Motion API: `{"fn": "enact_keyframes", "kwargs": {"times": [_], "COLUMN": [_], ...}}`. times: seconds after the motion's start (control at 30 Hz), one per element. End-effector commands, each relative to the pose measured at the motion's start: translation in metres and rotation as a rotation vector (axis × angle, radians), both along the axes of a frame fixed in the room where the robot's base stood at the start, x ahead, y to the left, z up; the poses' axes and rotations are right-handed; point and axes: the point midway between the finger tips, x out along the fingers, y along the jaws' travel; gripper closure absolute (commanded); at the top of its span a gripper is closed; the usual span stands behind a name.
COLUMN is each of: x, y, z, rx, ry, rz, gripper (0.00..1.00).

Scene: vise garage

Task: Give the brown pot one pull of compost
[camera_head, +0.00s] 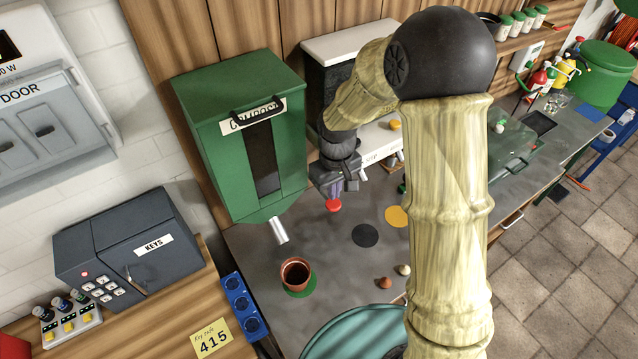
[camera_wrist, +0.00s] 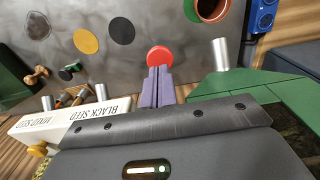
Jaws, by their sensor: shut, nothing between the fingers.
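The brown pot (camera_head: 295,273) stands upright on a green disc below the silver spout (camera_head: 279,231) of the green compost dispenser (camera_head: 214,150). In the wrist view the pot (camera_wrist: 212,10) is cut by the top edge, with the spout (camera_wrist: 220,54) nearby. My gripper (camera_head: 334,198) is right of the dispenser, above the bench, its purple fingers (camera_wrist: 158,86) shut together with nothing between them. A round red knob (camera_wrist: 160,56) shows just beyond the fingertips; I cannot tell whether they touch it. What the knob is fixed to is hidden. The pot's inside looks dark.
A white-fronted seed dispenser (camera_wrist: 75,120) stands beside the compost dispenser. A black disc (camera_head: 366,236) and an orange disc (camera_head: 397,216) lie flat on the grey bench (camera_head: 335,265). A teal round object (camera_head: 352,332) is at the front. A key box (camera_head: 130,245) stands left.

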Motion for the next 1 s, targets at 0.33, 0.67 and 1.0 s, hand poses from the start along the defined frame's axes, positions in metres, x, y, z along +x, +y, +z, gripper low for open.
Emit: {"fn": "enact_keyframes", "kwargs": {"times": [0.33,0.67,1.0], "x": [0.0,0.0,0.0], "y": [0.0,0.0,0.0], "z": [0.033,0.051,0.05], "rx": [0.001,0.001,0.0], "ry": [-0.001,-0.001,0.0], "rz": [0.0,0.0,0.0], "gripper": [1.0,1.0,1.0]}}
